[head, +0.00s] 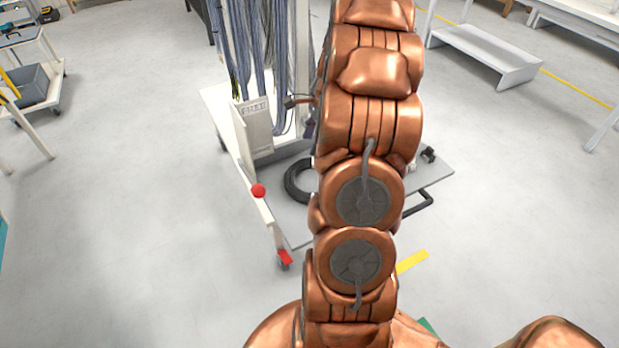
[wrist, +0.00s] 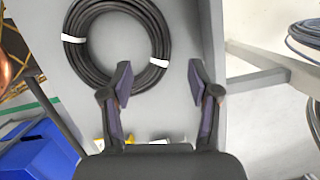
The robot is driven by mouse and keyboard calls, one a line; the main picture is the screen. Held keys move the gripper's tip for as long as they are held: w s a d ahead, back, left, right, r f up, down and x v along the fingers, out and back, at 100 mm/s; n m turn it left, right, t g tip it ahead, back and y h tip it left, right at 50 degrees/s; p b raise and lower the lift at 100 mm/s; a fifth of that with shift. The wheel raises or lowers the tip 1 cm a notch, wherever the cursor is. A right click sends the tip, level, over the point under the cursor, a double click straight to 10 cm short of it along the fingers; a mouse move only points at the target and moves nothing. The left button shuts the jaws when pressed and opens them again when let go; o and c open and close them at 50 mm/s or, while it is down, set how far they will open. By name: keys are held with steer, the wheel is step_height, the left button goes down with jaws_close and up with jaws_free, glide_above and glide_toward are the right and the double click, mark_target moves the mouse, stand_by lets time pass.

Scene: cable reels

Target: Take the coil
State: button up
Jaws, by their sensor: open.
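A black cable coil (wrist: 101,72) with white ties lies flat on a grey surface in the wrist view. My gripper (wrist: 160,78) is open and empty. Its left fingertip overlaps the coil's lower right part in the picture, and its right fingertip is to the right of the coil. I cannot tell the height between fingers and coil. In the head view a black coil (head: 296,184) lies on the cart's lower deck, partly hidden by my arm. I cannot tell if it is the same one.
The grey surface has a raised pale edge (wrist: 211,40) right of my gripper. A blue bin (wrist: 40,152) is at lower left, and a bluish cable coil (wrist: 305,35) at far right. Cables hang above the white cart (head: 250,200).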

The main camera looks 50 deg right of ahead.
mark_target(307, 161)
steer(key=shift+p+x, duration=1.15)
steer(key=shift+x, duration=2.5)
steer(key=shift+s+d, duration=0.1)
steer(key=shift+d, duration=0.1)
steer(key=shift+c, duration=0.3)
jaws_close()
